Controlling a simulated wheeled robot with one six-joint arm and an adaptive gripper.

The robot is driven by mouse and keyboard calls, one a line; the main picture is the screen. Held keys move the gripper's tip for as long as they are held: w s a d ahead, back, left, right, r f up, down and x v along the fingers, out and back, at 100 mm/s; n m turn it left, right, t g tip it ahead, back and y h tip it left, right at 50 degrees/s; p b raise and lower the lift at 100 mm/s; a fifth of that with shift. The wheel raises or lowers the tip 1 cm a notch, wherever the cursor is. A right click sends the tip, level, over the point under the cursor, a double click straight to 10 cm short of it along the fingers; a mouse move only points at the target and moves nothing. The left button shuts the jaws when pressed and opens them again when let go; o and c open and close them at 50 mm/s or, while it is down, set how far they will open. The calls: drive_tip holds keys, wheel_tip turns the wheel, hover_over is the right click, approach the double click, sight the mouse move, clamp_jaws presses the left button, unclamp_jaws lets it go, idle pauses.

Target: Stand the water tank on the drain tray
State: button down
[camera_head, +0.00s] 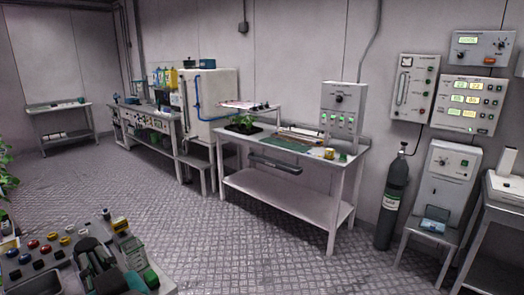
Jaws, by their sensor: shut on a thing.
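I cannot make out my gripper for certain in the head view, nor anything held in it. A dark, jointed-looking shape at the bottom left is cut off by the frame, and I cannot tell what it is. A large white box-like tank (222,92) with a blue pipe stands by the back wall, left of centre. I cannot tell whether it is the water tank of the task. A dark shallow tray (258,130) under a green plant sits on the middle bench. I cannot identify the drain tray with certainty.
The middle metal bench (285,197) bears a green mat and small items. A dark gas cylinder (391,205) stands right of it, near a small stool with a blue-grey case. Coloured round pieces lie on a surface at the near left. The patterned floor (210,245) between is clear.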

drive_tip(key=w+d+f+m+t+h, duration=0.2)
drive_tip(key=w+d+f, duration=0.2)
drive_tip(key=w+f, duration=0.3)
drive_tip(key=w+d+f+m+t+h, duration=0.1)
drive_tip(key=w+d+f+h, duration=0.1)
drive_tip(key=w+d+f, duration=0.5)
drive_tip(key=w+d+f+m+t+h, duration=0.1)
drive_tip(key=w+d+f, duration=0.1)
drive_tip(key=d+f, duration=0.4)
drive_tip(key=w+d+f+m+t+h, duration=0.1)
drive_tip(key=w+d+f+m+h, duration=0.15)
drive_tip(key=f, duration=0.65)
drive_tip(key=s+d+f+m+h, duration=0.1)
drive_tip(key=s+d+f+h, duration=0.2)
drive_tip(key=d+f, duration=1.05)
drive_tip(key=s+d+f+m+h, duration=0.1)
drive_tip(key=s+d+f, duration=0.4)
drive_tip(key=f, duration=0.2)
drive_tip(key=s+d+f+m+t+h, duration=0.1)
drive_tip(key=s+d+f+h, duration=0.1)
drive_tip(key=s+d+f, duration=0.3)
wheel_tip(320, 180, down, 2)
drive_tip(key=shift+d+f, duration=0.2)
drive_tip(key=shift+d, duration=0.45)
